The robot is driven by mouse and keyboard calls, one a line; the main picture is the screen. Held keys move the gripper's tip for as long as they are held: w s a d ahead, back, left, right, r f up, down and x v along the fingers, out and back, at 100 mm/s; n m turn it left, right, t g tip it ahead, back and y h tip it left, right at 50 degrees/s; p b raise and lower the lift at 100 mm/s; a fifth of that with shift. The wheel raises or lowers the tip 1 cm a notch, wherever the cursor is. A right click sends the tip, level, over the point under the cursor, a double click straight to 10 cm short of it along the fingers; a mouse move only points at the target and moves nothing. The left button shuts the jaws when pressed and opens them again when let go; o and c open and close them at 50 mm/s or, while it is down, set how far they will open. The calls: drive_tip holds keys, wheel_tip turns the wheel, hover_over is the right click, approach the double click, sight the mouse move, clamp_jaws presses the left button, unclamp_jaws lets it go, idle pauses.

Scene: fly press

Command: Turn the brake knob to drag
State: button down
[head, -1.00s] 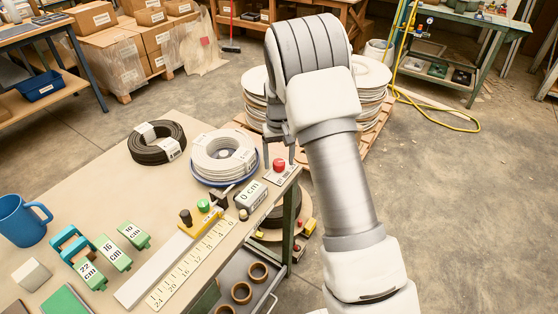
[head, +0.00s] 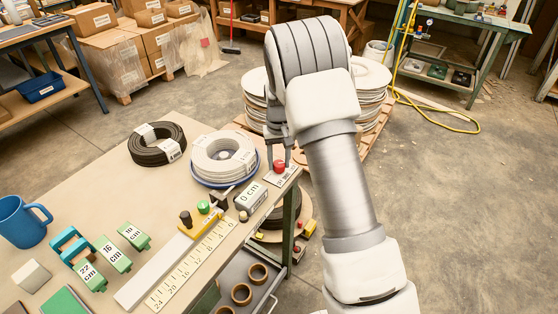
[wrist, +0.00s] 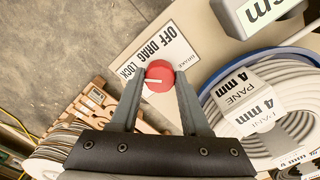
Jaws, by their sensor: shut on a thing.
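The red brake knob (head: 279,166) stands on a white label plate (head: 283,177) at the table's far right corner. In the wrist view the knob (wrist: 159,76) has a white pointer line aimed left, roughly toward the LOCK side. The plate (wrist: 150,55) reads OFF, DRAG and LOCK. My gripper (head: 279,160) reaches down over the knob from above. In the wrist view my gripper's fingers (wrist: 160,82) are on both sides of the knob and shut on it.
A white coil on a blue-rimmed spool (head: 222,158) lies close left of my gripper. A 0 cm block (head: 251,196) and a yellow stop with knobs (head: 205,216) sit nearer. Beyond the table edge are stacked coils (head: 254,105).

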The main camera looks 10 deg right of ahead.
sight(279, 163)
drive_tip(key=m+p, duration=0.1)
drive_tip(key=m, duration=0.3)
drive_tip(key=shift+r+m+p, duration=0.1)
drive_tip(key=shift+m+p, duration=0.85)
drive_tip(key=shift+m, duration=1.25)
drive_tip(key=shift+c, duration=1.9)
unclamp_jaws()
wheel_tip(279, 163, up, 17)
drive_tip(key=p, duration=0.2)
drive_tip(key=shift+r, duration=0.2)
